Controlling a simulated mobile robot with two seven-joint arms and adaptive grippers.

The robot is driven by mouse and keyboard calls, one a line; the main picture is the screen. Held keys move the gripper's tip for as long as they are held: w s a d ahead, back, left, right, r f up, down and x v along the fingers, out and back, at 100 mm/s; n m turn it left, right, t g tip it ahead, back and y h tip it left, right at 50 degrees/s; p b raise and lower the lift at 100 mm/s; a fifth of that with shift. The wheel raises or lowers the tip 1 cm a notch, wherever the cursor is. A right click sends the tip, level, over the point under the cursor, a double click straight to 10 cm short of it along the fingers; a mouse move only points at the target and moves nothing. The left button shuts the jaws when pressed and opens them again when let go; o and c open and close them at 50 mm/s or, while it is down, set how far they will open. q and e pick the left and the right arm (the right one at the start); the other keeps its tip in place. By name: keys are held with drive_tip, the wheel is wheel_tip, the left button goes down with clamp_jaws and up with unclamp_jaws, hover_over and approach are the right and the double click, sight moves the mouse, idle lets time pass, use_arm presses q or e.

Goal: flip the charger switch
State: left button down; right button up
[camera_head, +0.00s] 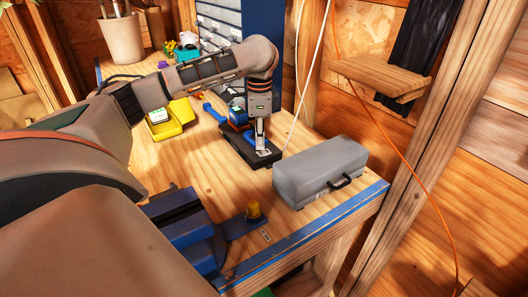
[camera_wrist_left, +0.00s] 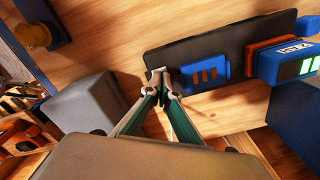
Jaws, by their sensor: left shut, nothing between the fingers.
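The charger is a flat black base (camera_head: 238,150) on the workbench, with blue parts on top. In the left wrist view the black base (camera_wrist_left: 225,40) carries a blue block with orange slots (camera_wrist_left: 205,73) and a blue unit with a lit green display (camera_wrist_left: 285,62). My left gripper (camera_head: 261,148) points down over the base's near right end. Its fingertips (camera_wrist_left: 161,80) are together and empty, at the base's edge beside a small pale piece (camera_wrist_left: 158,72) that may be the switch. The tips partly hide it. I cannot tell whether they touch it. My right gripper is not in view.
A grey case (camera_head: 318,170) stands right of the charger, close to my gripper. A blue vise (camera_head: 185,225) sits at the bench's front. A white cord (camera_head: 300,90) hangs by the charger. Bare wood lies left of the base.

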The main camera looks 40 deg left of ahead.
sight(260, 153)
use_arm(q)
drive_tip(key=shift+s+f, duration=0.1)
drive_tip(key=shift+f, duration=1.1)
idle(0.7)
drive_tip(key=shift+r, duration=3.5)
